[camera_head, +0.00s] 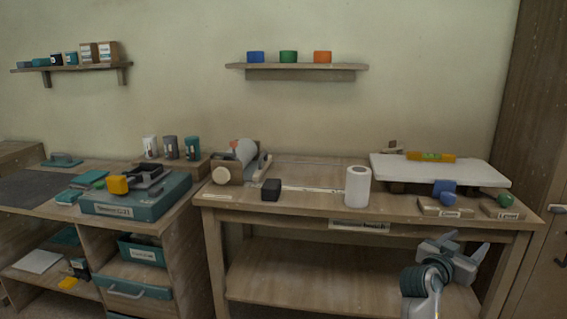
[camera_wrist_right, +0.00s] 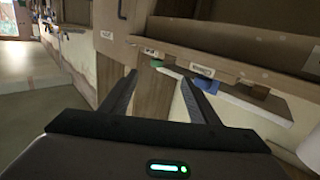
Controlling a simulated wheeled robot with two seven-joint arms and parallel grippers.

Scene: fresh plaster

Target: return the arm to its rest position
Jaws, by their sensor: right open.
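My right gripper (camera_head: 459,246) is low in front of the right part of the wooden workbench (camera_head: 290,213), below its top edge. In the right wrist view its two fingers (camera_wrist_right: 160,80) stand apart with nothing between them. My right forearm rises from the bottom edge of the head view. The gripper is clear of the blue piece (camera_head: 444,187) and the green knob (camera_head: 505,201) at the bench's front right. My left arm and gripper are not in the head view.
A white roll (camera_head: 357,187) stands on the bench, left of a white board (camera_head: 440,170) carrying a yellow level (camera_head: 431,156). A black block (camera_head: 271,190) lies farther left. The bench's lower shelf (camera_head: 290,278) is bare. A tall brown cabinet (camera_head: 530,110) bounds the right side.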

